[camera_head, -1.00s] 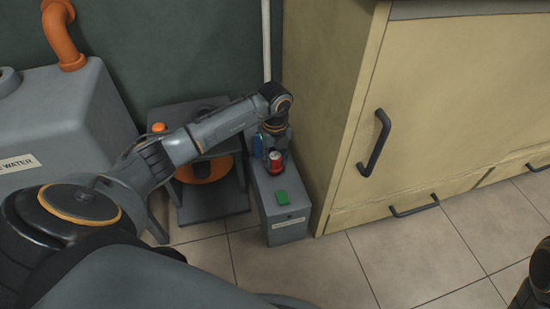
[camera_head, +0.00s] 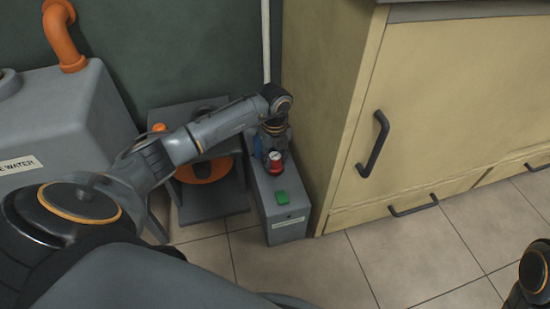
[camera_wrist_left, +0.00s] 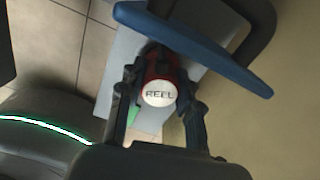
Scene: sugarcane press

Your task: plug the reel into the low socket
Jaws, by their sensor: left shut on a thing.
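The reel plug is red with a white end cap marked "REEL". It shows in the left wrist view (camera_wrist_left: 159,93) and as a small red and white piece in the head view (camera_head: 275,162). My left gripper (camera_head: 274,149) is shut on it, one finger on each side in the wrist view (camera_wrist_left: 160,76). The plug is over the top of a low grey box (camera_head: 287,213) with a green square (camera_head: 282,197) on it. The plug's far end and any socket opening under it are hidden, so I cannot tell whether it is seated. My right gripper is not in view.
A blue bar (camera_wrist_left: 195,45) crosses close to the gripper in the wrist view. A beige cabinet (camera_head: 335,120) stands right of the box. A grey stand with an orange reel (camera_head: 204,174) is to the left, beside a grey water tank (camera_head: 60,120). Tiled floor (camera_head: 400,270) is clear in front.

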